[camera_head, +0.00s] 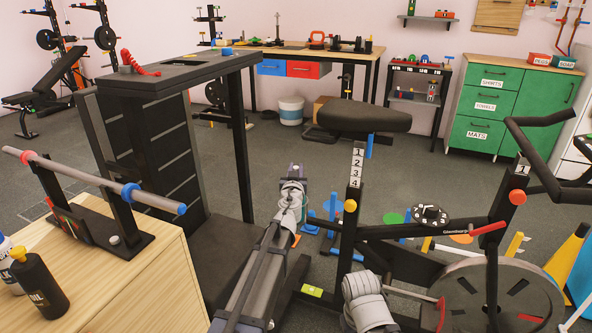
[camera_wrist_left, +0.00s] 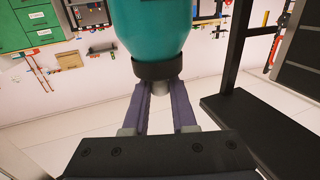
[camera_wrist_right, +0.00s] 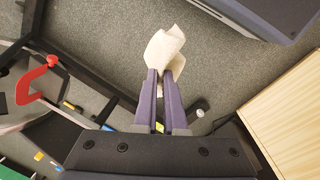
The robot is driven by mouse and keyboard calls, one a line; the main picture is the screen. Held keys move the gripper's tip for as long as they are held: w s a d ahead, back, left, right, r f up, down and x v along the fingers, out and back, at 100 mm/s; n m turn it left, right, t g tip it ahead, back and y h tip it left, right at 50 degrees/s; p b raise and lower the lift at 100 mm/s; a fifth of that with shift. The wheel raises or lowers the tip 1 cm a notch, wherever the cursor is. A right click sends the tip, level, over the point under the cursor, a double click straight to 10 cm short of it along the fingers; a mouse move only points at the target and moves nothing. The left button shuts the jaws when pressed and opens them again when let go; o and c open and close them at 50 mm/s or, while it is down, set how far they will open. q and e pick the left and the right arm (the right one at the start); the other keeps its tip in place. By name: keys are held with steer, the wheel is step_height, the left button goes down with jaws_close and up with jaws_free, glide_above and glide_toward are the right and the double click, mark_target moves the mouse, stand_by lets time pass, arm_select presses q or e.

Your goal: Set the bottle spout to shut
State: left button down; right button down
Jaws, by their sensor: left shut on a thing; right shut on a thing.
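In the left wrist view, a teal bottle (camera_wrist_left: 152,25) with a black collar (camera_wrist_left: 158,69) fills the top centre. A short grey spout (camera_wrist_left: 160,88) sticks out of the collar, between my fingers. My left gripper (camera_wrist_left: 162,85) is shut on the bottle at its collar end. I cannot tell whether the spout is open or shut. In the right wrist view, my right gripper (camera_wrist_right: 165,75) is shut on a crumpled cream cloth (camera_wrist_right: 164,48).
A black bottle with a yellow cap (camera_head: 40,285) stands on the wooden counter (camera_head: 140,270) at the left, beside a barbell stand (camera_head: 92,230). An exercise bike (camera_head: 400,232) stands at the right. A dark table (camera_head: 180,66) stands behind my left arm. Open floor (camera_head: 400,165) lies behind the bike.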

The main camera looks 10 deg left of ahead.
arm_select(q)
steer(key=c, duration=0.7)
jaws_free()
steer(key=shift+f, duration=0.1)
steer(key=shift+s, duration=0.1)
steer(key=s+d, duration=0.1)
steer(key=s, duration=0.6)
steer(key=shift+s, duration=0.3)
